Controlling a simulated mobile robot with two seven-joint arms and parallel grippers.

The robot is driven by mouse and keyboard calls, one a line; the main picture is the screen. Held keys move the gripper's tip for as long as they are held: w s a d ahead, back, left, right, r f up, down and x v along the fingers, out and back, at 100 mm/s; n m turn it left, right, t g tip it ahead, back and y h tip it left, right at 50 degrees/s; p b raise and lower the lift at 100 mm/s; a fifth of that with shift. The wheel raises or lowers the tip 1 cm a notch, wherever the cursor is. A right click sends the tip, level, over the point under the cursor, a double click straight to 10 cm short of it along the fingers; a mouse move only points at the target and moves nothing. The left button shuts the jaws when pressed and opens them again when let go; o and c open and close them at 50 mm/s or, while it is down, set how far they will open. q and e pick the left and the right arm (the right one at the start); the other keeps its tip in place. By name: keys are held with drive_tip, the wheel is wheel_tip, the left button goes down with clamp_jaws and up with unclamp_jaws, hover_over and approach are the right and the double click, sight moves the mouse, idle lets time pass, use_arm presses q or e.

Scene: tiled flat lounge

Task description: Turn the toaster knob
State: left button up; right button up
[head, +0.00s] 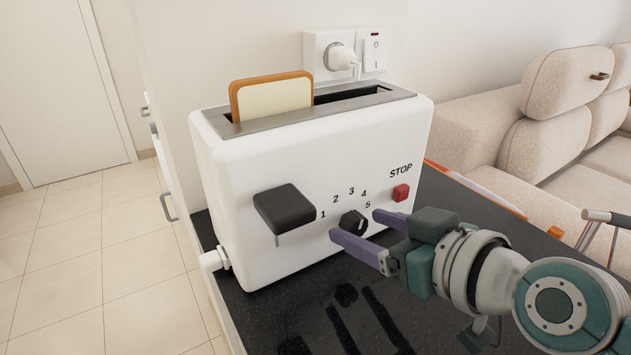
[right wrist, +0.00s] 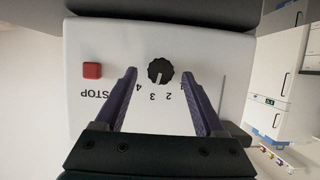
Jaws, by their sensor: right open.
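The white toaster (head: 270,180) stands on a black counter, with a slice of bread (head: 272,97) sticking up from its slot. Its black knob (head: 354,222) sits on the front face below printed numbers 1 to 5. My right gripper (head: 360,226) is open in front of the knob, its two purple fingers pointing at the toaster face. In the right wrist view the knob (right wrist: 161,71) lies between and just beyond the fingertips (right wrist: 163,75), with a gap on each side; its white mark points toward the 3 and 2. My left gripper is not in view.
A black lever (head: 284,209) sticks out left of the knob. A red STOP button (head: 401,192) is to its right. A plug is in the wall socket (head: 329,55) behind. The dark counter (head: 290,315) is bare in front; a beige sofa (head: 545,125) is at right.

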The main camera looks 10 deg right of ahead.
drive_tip(key=shift+w+a+f, duration=0.25)
drive_tip(key=shift+w, duration=0.3)
clamp_jaws()
